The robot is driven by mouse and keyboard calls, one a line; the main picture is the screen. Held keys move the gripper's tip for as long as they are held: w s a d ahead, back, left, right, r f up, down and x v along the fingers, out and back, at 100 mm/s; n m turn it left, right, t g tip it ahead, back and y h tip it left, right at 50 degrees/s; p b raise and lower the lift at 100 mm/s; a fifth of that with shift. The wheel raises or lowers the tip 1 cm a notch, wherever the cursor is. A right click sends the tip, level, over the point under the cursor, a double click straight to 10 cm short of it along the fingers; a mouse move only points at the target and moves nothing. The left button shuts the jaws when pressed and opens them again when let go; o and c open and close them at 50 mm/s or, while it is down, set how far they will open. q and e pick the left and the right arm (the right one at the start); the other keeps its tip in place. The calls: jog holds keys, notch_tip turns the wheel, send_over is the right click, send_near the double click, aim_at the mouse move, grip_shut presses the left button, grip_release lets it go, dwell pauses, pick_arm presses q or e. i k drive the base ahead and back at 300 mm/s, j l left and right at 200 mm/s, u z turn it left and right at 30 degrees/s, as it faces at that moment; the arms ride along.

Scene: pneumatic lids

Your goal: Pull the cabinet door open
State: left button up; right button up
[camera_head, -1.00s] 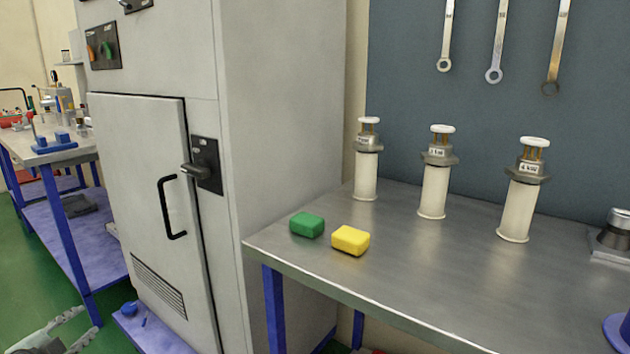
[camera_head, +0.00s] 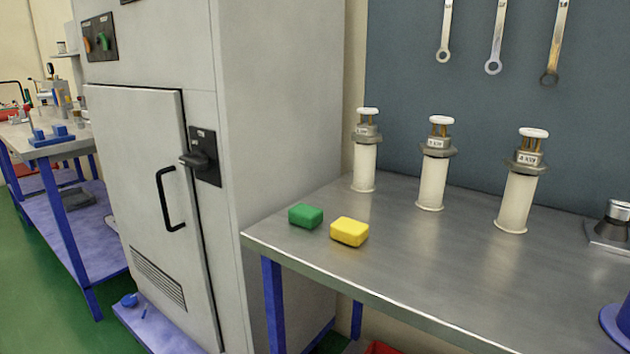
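The grey cabinet (camera_head: 284,110) stands left of the middle. Its door (camera_head: 140,150) faces front-left and looks shut, with a dark gap along its top and right edges. A black bar handle (camera_head: 168,199) is fixed upright near the door's right side. A black rotary latch (camera_head: 197,160) sits on a dark plate on the frame just right of the door, its knob pointing left. Neither of my grippers shows in this view.
A metal table (camera_head: 400,245) right of the cabinet holds a green block (camera_head: 306,215), a yellow block (camera_head: 349,231) and several white cylinders (camera_head: 435,165). A blue workbench (camera_head: 80,225) stands at the left.

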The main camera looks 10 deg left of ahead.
aim_at(139, 134)
jog(key=u, duration=1.4)
